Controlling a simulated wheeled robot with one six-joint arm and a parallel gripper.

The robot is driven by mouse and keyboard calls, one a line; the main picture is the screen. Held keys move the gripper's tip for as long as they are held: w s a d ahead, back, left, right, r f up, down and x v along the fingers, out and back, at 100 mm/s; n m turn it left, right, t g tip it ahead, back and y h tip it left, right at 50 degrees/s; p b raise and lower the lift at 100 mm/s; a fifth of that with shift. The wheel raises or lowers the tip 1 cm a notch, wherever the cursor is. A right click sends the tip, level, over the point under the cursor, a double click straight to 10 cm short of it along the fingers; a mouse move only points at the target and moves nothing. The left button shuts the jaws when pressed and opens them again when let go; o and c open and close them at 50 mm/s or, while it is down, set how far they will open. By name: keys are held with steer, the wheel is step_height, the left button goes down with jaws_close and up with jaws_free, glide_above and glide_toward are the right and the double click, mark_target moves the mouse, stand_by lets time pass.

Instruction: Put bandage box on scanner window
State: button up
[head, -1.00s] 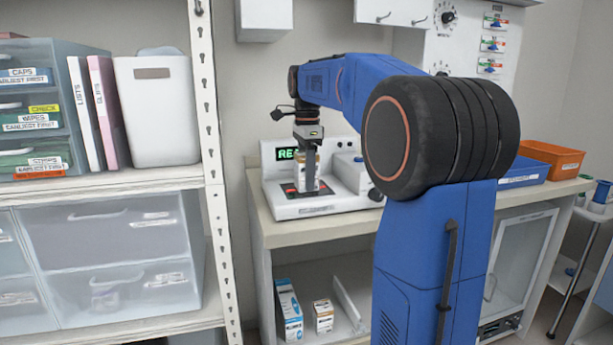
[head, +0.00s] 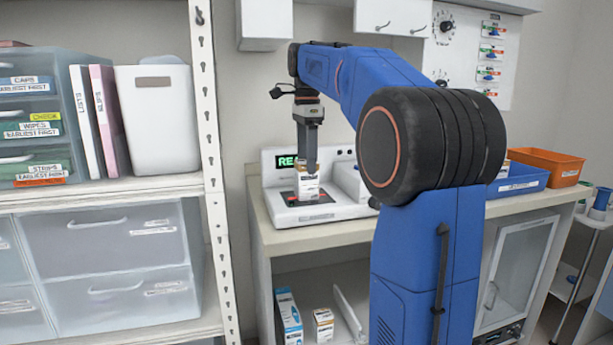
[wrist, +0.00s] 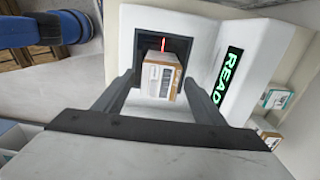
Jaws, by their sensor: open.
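The bandage box (head: 307,186), a small white and brown carton, stands upright on the dark scanner window (head: 328,199) of the white scanner (head: 350,209). In the wrist view the box (wrist: 160,77) sits inside the dark window (wrist: 145,42), with a red light line behind it. My gripper (head: 307,168) points down just above the box in the head view. In the wrist view my gripper (wrist: 163,85) is open, with one finger on each side of the box and gaps between.
The scanner's green display (head: 287,162) stands behind the window. A blue tray (head: 520,180) and an orange bin (head: 548,165) are to the right on the counter. Cartons (head: 290,316) stand on the shelf below. A shelf post (head: 208,120) rises at the left.

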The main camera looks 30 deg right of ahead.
steer(key=shift+r, duration=2.4)
